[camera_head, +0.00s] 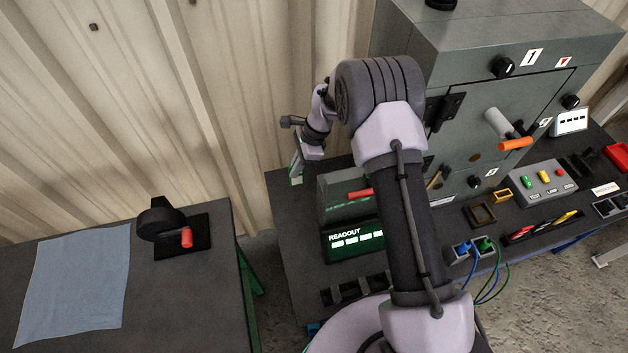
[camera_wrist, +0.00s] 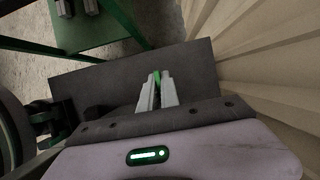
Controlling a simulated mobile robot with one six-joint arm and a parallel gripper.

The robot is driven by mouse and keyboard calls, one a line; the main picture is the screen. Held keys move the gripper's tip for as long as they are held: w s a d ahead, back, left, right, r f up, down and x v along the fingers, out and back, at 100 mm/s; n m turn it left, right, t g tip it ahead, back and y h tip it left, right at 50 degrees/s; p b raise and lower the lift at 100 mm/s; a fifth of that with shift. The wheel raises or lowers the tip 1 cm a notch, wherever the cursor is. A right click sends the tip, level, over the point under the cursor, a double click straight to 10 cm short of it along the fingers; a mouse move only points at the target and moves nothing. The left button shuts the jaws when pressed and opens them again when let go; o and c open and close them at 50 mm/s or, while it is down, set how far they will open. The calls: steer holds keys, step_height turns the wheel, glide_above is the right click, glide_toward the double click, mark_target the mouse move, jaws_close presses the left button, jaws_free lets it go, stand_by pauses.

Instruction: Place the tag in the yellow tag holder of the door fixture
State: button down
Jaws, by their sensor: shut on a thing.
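My gripper (camera_head: 297,172) hangs beyond the left rear of the dark bench, left of the grey cabinet. In the wrist view its two pale fingers (camera_wrist: 156,92) are shut on a narrow green piece (camera_wrist: 157,75); mostly hidden between the fingers, it may be the tag. The grey cabinet (camera_head: 400,60) has a closed door with an orange-tipped handle (camera_head: 514,143). A small yellow frame (camera_head: 502,195) stands on the bench in front of the cabinet; I cannot tell whether it is the tag holder. My arm hides part of the cabinet and bench.
A grey box with a red lever (camera_head: 360,193) and a lit readout (camera_head: 355,241) stand near my arm. A button box (camera_head: 543,182) and cabled sockets (camera_head: 474,248) are to the right. A side table (camera_head: 190,290) holds a blue cloth (camera_head: 75,280). The corrugated wall (camera_head: 220,100) is close behind.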

steer(key=f+b, duration=0.1)
steer(key=f, duration=0.2)
steer(key=f+b, duration=0.1)
steer(key=f, duration=0.2)
steer(key=f+b, duration=0.1)
steer(key=f, duration=0.2)
steer(key=shift+s+a, duration=0.25)
steer(key=shift+s, duration=0.05)
steer(key=shift+f+b, duration=0.25)
steer(key=shift+b, duration=0.05)
steer(key=c, duration=1.6)
jaws_free()
steer(key=shift+r, duration=0.1)
